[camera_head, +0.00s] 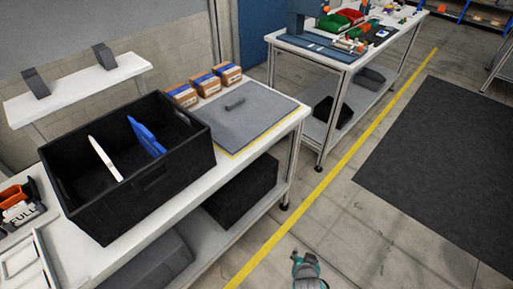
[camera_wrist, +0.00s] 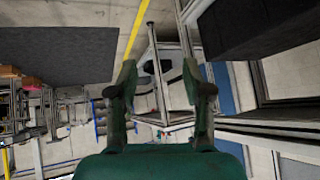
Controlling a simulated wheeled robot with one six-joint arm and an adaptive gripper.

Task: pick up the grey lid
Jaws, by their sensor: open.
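In the head view, a teal part of my arm shows at the bottom edge, out over the floor, well away from the lid. I cannot pick out the lid in the wrist view.
The black crate (camera_head: 180,180) holds a white and a blue divider. Several small cardboard boxes (camera_head: 203,83) stand behind the lid. A white shelf (camera_head: 80,85) rises at the back left. A second bench (camera_head: 330,58) stands beyond. Floor in front is clear, with a dark mat (camera_head: 440,160).

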